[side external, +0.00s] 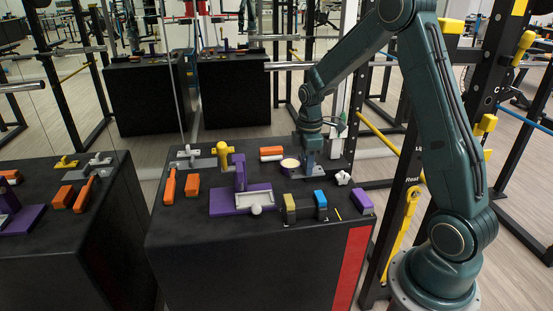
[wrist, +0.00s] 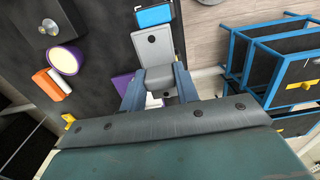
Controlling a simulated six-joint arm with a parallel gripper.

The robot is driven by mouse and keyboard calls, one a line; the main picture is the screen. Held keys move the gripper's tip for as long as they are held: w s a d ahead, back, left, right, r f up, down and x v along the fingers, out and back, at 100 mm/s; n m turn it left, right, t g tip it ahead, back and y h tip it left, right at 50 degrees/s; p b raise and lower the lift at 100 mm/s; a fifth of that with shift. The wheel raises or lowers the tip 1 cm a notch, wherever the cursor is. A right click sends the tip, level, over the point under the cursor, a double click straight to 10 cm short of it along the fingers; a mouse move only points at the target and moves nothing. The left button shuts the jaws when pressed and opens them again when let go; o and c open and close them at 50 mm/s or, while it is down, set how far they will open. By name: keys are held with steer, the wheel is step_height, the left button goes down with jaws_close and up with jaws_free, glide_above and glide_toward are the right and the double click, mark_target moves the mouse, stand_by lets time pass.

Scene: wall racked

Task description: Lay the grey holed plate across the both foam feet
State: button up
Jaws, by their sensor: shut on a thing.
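My gripper (side external: 310,160) is at the back right of the black worktop, its fingers pointing down. In the wrist view its two blue-grey fingers (wrist: 158,88) are shut on the near part of a grey plate (wrist: 151,42) with dark round holes. The plate runs away from the fingers towards a blue block (wrist: 155,15). I cannot tell whether the plate touches the block or the worktop. In the side view a blue-topped block (side external: 320,199) and a yellow-topped block (side external: 289,206) stand at the front right. I cannot tell for certain which blocks are the foam feet.
A cream-topped purple bowl (side external: 290,164) and an orange block (side external: 271,153) stand left of my gripper. A purple stand (side external: 240,197), a white knobbly piece (side external: 343,178) and a purple block (side external: 362,201) are nearby. Rack posts (side external: 480,90) rise at the right.

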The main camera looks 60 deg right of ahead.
steer(key=shift+f, duration=0.1)
steer(key=shift+f, duration=3.8)
steer(key=shift+f, duration=0.65)
steer(key=o, duration=1.2)
steer(key=shift+c, duration=0.2)
step_height(320, 180, up, 13)
steer(key=shift+f, duration=0.1)
steer(key=shift+r, duration=0.5)
